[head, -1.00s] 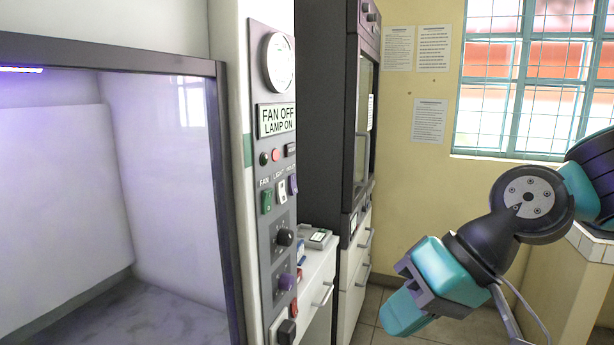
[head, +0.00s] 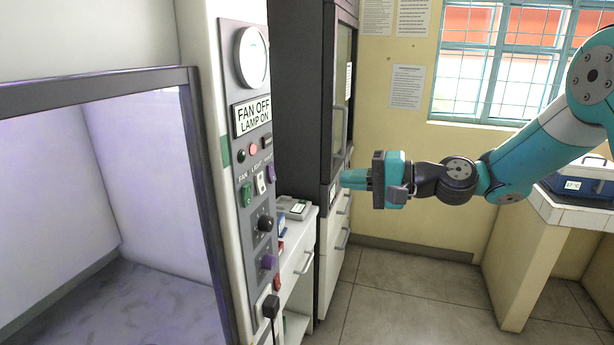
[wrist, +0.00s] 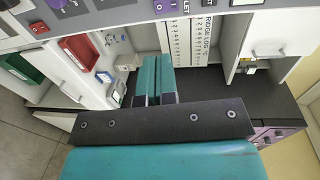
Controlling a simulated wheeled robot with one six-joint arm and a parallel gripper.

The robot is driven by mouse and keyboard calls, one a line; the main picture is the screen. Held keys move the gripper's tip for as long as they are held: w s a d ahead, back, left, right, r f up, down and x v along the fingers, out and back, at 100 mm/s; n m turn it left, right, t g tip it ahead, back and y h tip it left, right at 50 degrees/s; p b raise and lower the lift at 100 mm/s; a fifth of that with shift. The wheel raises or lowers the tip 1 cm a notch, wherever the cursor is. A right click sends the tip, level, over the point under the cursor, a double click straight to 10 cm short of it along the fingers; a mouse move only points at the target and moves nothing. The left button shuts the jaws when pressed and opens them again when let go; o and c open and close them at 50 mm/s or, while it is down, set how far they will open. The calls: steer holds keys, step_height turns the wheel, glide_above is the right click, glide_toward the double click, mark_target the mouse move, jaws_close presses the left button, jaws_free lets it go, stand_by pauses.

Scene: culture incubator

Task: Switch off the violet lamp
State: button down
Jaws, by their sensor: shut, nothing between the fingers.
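The violet switch (head: 270,173) is a small purple rocker, the rightmost of three on the grey control panel (head: 228,60) of the glass-fronted cabinet. Beside it are a white light switch (head: 261,184) and a green fan switch (head: 246,195). The panel's sign (head: 252,116) reads "FAN OFF LAMP ON". A violet tint shows inside the cabinet (head: 150,150); the lamp tube is out of view. My gripper (head: 344,179) is shut and empty, right of the panel and apart from it, fingers pointing left. The wrist view shows its closed teal fingers (wrist: 154,72).
A black knob (head: 265,222) and a purple knob (head: 268,262) sit lower on the panel. A dark tall cabinet (head: 300,90) stands behind my gripper. A blue box (head: 580,190) sits on the right counter. The floor between is clear.

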mark_target(274, 179)
steer(key=p+x, duration=0.6)
steer(key=x, duration=0.7)
steer(key=shift+r+p, duration=0.15)
steer(key=shift+p, duration=0.2)
steer(key=shift+w+a, duration=0.1)
steer(key=shift+a, duration=0.2)
steer(key=shift+f, duration=0.25)
steer(key=shift+a+f+b, duration=0.1)
steer(key=shift+a+b, duration=0.1)
steer(key=shift+b, duration=0.15)
steer(key=shift+d, duration=0.1)
